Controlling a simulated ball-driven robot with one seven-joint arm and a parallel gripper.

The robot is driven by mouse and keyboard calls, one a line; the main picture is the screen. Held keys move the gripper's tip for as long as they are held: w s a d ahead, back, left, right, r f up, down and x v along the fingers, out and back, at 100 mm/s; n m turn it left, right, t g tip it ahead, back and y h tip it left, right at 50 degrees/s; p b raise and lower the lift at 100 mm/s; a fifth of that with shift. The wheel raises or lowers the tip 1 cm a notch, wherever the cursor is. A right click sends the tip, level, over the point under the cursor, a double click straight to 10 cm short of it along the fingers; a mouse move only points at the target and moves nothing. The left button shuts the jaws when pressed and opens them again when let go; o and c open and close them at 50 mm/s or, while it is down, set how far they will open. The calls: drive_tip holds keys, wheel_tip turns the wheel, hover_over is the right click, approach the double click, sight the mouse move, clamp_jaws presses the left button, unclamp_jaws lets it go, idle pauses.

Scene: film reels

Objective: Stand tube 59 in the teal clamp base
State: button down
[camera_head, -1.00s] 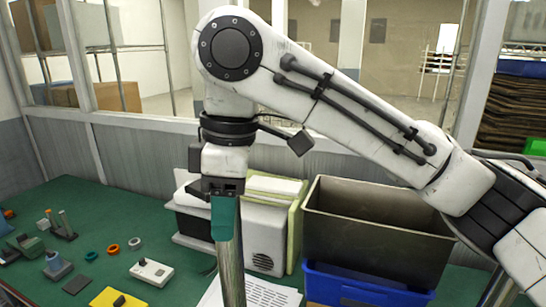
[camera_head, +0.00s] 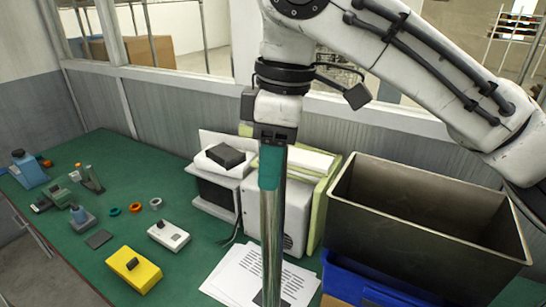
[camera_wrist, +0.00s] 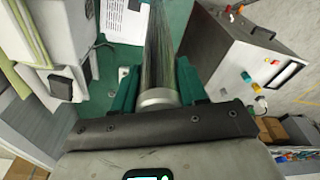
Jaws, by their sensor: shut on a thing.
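My gripper (camera_head: 270,168) has teal fingers and is shut on a long shiny metal tube (camera_head: 271,235). The tube hangs upright below it, and its lower end runs to the bottom edge of the head view. In the wrist view the tube (camera_wrist: 163,45) sits between the teal fingers, with its pale end near the palm. I cannot read a number on it. A grey-green clamp-like piece (camera_head: 50,201) lies on the left of the green table and may be the teal clamp base. A bluish block (camera_head: 28,170) stands farther left. My gripper is well to the right of both.
Paper sheets (camera_head: 238,274), a white-and-grey machine (camera_head: 297,205), a large metal bin (camera_head: 420,225) and a blue crate (camera_head: 365,285) are around the tube. A yellow block (camera_head: 133,271), a white control box (camera_head: 169,236) and small rings (camera_head: 135,207) lie on the table (camera_head: 190,285).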

drive_tip(key=shift+f+b, duration=1.6)
drive_tip(key=shift+f, duration=0.3)
drive_tip(key=shift+s+d+p, duration=0.1)
drive_tip(key=shift+d+p, duration=0.1)
drive_tip(key=shift+p, duration=0.6)
drive_tip(key=shift+f, duration=0.6)
drive_tip(key=c, duration=0.9)
unclamp_jaws()
drive_tip(key=r+p, duration=0.4)
drive_tip(key=r, duration=0.1)
drive_tip(key=d+r+p, duration=0.1)
drive_tip(key=r+p, duration=0.2)
drive_tip(key=shift+s+r, duration=0.1)
drive_tip(key=shift+r, duration=0.05)
drive_tip(key=shift+d+r, duration=0.15)
drive_tip(key=shift+r, duration=1.1)
